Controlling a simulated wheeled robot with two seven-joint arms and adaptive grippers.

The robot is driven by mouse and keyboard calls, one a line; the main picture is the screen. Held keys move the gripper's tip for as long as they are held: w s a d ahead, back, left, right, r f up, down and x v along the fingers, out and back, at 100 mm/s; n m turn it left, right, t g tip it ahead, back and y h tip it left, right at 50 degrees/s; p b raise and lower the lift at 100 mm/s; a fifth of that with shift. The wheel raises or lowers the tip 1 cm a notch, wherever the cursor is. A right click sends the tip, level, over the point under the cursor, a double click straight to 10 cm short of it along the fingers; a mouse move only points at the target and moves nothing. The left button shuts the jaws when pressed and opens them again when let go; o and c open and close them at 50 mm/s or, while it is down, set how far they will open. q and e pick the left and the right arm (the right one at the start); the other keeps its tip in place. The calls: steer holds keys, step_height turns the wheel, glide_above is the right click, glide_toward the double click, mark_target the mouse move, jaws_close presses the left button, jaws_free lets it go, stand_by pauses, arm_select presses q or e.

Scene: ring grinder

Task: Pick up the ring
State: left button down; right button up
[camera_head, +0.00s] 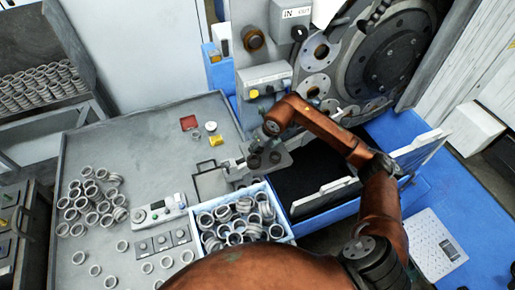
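Many grey metal rings are in view. A loose cluster of rings (92,200) lies on the left of the grey table (140,135), and several more are spread along its front. A blue-rimmed crate (206,205) at the table's right front corner is full of rings (235,238). My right arm reaches up from the lower right and bends back to the left. My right gripper (263,159) is over the small metal fixture at the table's right edge, behind the crate. Its fingers are small and dark against the fixture, so its opening and any ring in it cannot be made out. My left gripper is out of view.
The grinder (390,60) with its large round plate stands at the back right. A blue bin with a dark inside (300,178) is right of the crate. A control box (158,212) stands on the table left of the crate. The table's back left is clear.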

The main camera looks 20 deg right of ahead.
steer(key=shift+c, duration=1.4)
steer(key=shift+r, duration=0.1)
